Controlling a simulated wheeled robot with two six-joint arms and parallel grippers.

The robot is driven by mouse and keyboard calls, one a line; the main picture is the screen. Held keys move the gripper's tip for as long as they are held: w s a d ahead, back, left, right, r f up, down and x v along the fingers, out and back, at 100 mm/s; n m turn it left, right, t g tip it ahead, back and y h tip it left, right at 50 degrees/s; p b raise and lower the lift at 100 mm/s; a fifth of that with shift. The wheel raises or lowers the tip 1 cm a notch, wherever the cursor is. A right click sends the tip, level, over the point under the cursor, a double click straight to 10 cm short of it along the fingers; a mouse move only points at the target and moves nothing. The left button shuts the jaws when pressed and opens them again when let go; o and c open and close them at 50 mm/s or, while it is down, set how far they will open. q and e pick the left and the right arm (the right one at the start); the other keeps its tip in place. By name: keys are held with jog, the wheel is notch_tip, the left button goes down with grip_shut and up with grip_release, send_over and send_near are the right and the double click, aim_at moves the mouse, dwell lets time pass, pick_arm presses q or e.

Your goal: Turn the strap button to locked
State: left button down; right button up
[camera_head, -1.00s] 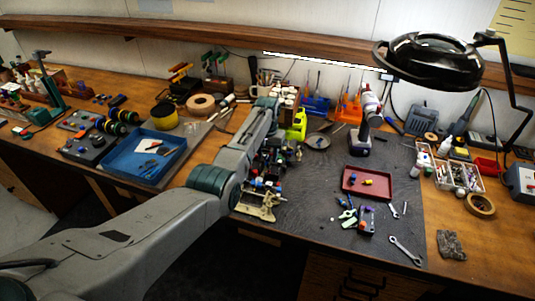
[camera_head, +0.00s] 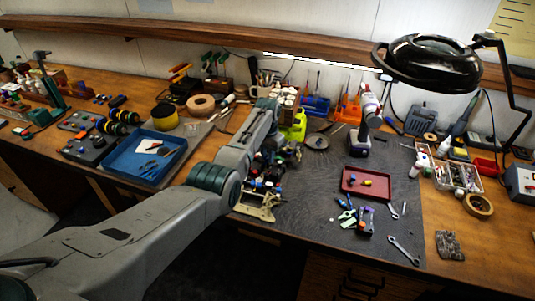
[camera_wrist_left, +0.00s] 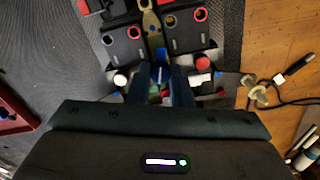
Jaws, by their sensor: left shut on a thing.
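The racecar chassis (camera_head: 262,187) sits at the left end of the dark mat, largely hidden by my left arm in the head view. In the left wrist view, black housings (camera_wrist_left: 185,32) with red and yellow rings flank a brass-coloured strap (camera_wrist_left: 152,32). A small blue button (camera_wrist_left: 160,70) lies at the strap's near end. My left gripper (camera_wrist_left: 161,82) points at it with its two dark fingers on either side, shut on it. The fingers cover part of the button, and I cannot read its turned position. My right gripper is not in view.
A dark red tray (camera_head: 367,184) with small parts lies on the mat (camera_head: 320,190), and a wrench (camera_head: 403,250) lies near its front edge. A drill (camera_head: 362,135) stands behind the tray. A blue tray (camera_head: 140,172) is at left. A lamp (camera_head: 428,62) overhangs the right.

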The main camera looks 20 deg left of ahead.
pick_arm(q)
jog(key=m, duration=0.3)
jog(key=shift+r+m+p, duration=0.1)
jog(key=shift+m+p, duration=0.2)
jog(key=m, duration=0.3)
jog(key=shift+m, duration=0.3)
jog(key=m, duration=0.3)
jog(key=shift+m+p, duration=0.3)
jog(key=shift+p, duration=0.1)
jog(key=shift+m, duration=1.6)
jog(key=c, duration=1.3)
grip_release()
